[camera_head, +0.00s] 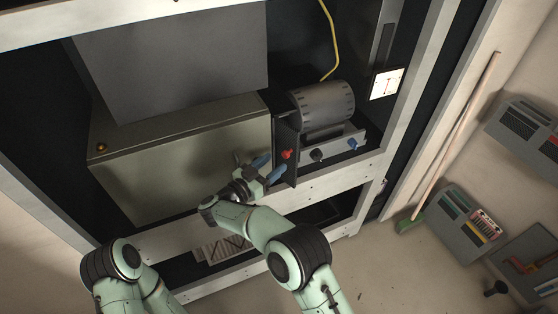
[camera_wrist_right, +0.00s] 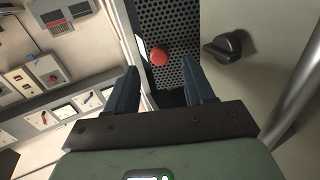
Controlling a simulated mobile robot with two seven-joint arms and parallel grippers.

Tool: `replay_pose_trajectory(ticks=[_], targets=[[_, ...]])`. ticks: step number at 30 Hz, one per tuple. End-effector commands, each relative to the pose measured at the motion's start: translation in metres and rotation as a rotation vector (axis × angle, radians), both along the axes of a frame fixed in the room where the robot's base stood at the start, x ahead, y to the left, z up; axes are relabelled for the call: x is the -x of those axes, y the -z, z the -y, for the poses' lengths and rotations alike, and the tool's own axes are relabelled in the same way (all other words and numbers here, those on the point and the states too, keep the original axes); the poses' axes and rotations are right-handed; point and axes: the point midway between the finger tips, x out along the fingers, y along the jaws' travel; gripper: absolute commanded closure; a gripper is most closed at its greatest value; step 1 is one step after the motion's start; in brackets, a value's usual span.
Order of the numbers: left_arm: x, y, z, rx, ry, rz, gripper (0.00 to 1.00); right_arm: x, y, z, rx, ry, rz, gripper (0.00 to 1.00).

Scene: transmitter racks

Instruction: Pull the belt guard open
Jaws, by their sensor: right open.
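The belt guard (camera_head: 285,136) is a narrow dark panel beside the motor (camera_head: 325,106) in the head view, with a red knob (camera_head: 287,154) on it. In the right wrist view the guard (camera_wrist_right: 180,22) is black perforated metal, and its red knob (camera_wrist_right: 159,56) stands ahead, between the lines of the fingers. My right gripper (camera_head: 268,168) is open with blue fingers, just left of and below the knob. In the right wrist view the gripper (camera_wrist_right: 161,82) shows nothing between its fingers. My left gripper is out of view; only part of that arm shows at lower left.
A large olive box (camera_head: 185,160) fills the rack left of the guard. A black knob (camera_head: 316,155) and a blue knob (camera_head: 353,144) sit below the motor. The pale rack frame (camera_head: 330,177) runs below. A broom (camera_head: 455,140) leans at right.

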Motion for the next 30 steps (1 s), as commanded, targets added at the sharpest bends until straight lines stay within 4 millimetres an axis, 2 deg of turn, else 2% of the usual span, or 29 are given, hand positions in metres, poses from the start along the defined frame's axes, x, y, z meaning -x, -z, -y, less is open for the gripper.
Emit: replay_pose_trajectory(ticks=[1,6,12,17,25,30], targets=[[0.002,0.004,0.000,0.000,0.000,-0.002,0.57,0.009,0.002,-0.011,-0.001,-0.005,-0.001,0.47],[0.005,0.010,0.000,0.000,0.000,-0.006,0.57,0.035,0.002,-0.038,-0.001,-0.003,-0.001,0.47],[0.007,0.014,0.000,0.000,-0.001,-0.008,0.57,0.057,0.001,-0.061,-0.001,-0.001,0.001,0.47],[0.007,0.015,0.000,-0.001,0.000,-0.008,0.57,0.064,0.000,-0.068,-0.001,0.002,0.001,0.47],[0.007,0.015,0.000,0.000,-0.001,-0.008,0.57,0.065,0.000,-0.069,-0.001,0.002,0.001,0.47],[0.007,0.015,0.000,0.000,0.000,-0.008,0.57,0.060,0.006,-0.065,0.003,-0.014,-0.002,1.00]])
